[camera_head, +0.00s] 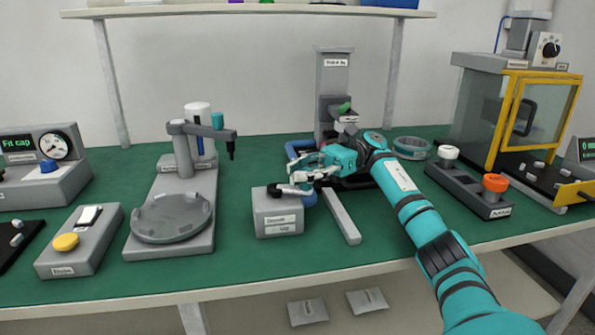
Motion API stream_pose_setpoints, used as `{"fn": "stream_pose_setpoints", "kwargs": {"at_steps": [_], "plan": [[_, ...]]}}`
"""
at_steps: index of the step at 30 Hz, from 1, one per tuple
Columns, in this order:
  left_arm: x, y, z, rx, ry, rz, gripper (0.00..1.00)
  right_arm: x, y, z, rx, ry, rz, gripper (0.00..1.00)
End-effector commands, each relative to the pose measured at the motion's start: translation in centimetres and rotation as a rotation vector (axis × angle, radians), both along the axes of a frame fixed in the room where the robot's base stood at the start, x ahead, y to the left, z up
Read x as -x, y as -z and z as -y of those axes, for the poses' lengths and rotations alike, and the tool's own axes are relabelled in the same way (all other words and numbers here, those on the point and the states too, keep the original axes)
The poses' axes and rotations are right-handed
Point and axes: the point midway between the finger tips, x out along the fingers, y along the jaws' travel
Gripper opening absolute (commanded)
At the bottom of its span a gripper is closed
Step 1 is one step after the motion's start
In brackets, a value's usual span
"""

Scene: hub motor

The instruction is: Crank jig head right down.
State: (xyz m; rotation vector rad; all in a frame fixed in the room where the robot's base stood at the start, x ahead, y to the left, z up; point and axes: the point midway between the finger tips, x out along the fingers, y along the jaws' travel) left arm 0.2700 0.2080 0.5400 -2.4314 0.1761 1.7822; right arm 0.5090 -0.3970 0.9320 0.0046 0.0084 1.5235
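The jig is a grey upright column (333,80) with a label, at the back middle of the bench. A grey head piece with a green part (344,107) shows low on the column; my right arm partly hides what is under it. In front stands a grey labelled box (278,215) with a black crank handle (283,190) on its top. My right gripper (302,183) is at the handle, just above the box's right side. Its fingers overlap the handle's right end; whether they are closed on it I cannot tell. My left gripper is out of view.
A grey rail (341,216) lies right of the box. Left is a fixture with a round plate (172,217) and an overhanging arm. Right are a dark block with an orange knob (495,183) and a yellow-framed cabinet (515,110). Green mat in front of the box is clear.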

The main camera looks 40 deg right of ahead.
Motion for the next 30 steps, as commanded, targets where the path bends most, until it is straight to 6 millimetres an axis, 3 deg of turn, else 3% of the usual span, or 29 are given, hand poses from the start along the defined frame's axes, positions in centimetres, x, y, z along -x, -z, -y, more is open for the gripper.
{"fn": "stream_pose_setpoints", "kwargs": {"at_steps": [14, 25, 30], "plan": [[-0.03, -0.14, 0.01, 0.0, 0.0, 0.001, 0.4, 0.34, -0.57, 0.44, -0.002, -0.016, 0.008, 0.0], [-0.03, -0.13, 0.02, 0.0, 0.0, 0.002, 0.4, 0.26, -0.4, 0.3, 0.0, -0.017, 0.007, 0.49], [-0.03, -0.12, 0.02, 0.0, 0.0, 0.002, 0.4, 0.19, -0.26, 0.19, 0.001, -0.017, 0.005, 0.49]]}}
